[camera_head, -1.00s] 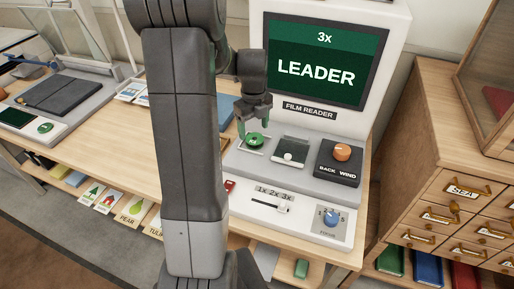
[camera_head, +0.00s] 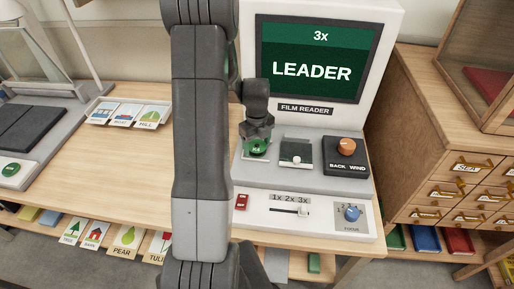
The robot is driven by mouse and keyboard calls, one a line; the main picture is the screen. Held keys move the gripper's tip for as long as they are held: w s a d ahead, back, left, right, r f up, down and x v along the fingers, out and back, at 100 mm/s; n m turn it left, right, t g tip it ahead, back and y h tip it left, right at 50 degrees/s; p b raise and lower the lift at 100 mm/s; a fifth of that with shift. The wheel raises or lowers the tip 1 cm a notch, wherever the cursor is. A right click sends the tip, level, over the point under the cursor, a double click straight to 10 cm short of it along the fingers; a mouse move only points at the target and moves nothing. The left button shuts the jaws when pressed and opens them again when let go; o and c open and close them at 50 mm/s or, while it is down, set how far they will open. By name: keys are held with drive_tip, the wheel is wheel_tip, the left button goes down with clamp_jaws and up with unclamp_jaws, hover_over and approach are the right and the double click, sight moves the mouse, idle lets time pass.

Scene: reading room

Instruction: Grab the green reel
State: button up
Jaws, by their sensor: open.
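The green reel (camera_head: 257,149) sits at the left of the film reader's (camera_head: 303,183) upper deck, below the screen. My gripper (camera_head: 257,143) is right over it, pointing down, with its fingers open and reaching down around the reel. The fingers partly hide the reel, and I cannot tell whether they touch it. The reader's screen (camera_head: 311,72) reads "LEADER" and "3x".
An orange-topped knob (camera_head: 346,147) and a glass plate (camera_head: 296,153) stand right of the reel. A slider (camera_head: 302,210), a red switch (camera_head: 241,202) and a blue focus knob (camera_head: 352,213) lie in front.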

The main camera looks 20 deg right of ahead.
drive_tip(key=shift+c, duration=0.4)
drive_tip(key=c, duration=0.7)
drive_tip(key=shift+r, duration=0.1)
